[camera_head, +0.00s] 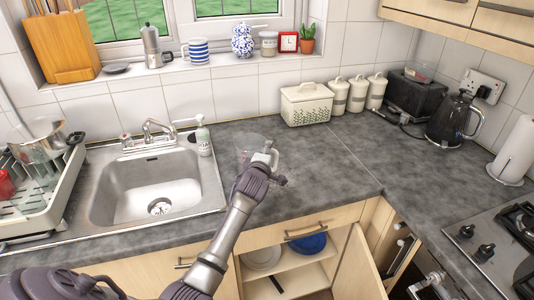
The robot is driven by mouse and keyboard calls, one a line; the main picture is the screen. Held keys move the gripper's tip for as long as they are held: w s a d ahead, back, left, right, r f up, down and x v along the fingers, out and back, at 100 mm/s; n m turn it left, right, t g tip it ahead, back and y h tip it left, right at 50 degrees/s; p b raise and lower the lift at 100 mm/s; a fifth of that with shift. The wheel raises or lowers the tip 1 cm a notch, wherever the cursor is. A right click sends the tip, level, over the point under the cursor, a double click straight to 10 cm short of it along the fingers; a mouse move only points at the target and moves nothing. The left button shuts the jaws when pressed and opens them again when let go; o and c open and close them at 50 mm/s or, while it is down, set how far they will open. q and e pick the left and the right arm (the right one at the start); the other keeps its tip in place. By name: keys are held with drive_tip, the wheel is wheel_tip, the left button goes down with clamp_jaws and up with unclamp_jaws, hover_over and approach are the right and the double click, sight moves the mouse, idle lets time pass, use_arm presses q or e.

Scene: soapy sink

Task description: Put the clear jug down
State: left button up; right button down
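The clear jug (250,147) is see-through and faint. It is at the grey worktop just right of the sink, and I cannot tell whether its base touches the worktop. My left gripper (265,166) reaches in from the lower left and is at the jug's near right side, seemingly shut on its handle. The gripper and wrist hide part of the jug. My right gripper is not in view.
The empty sink (155,187) and a soap bottle (203,137) are to the left. A cream bread bin (306,104) and several canisters stand behind. The worktop (335,185) right of the jug is clear. A cupboard door (358,265) below stands open.

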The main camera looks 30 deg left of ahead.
use_arm(q)
drive_tip(key=shift+s, duration=0.1)
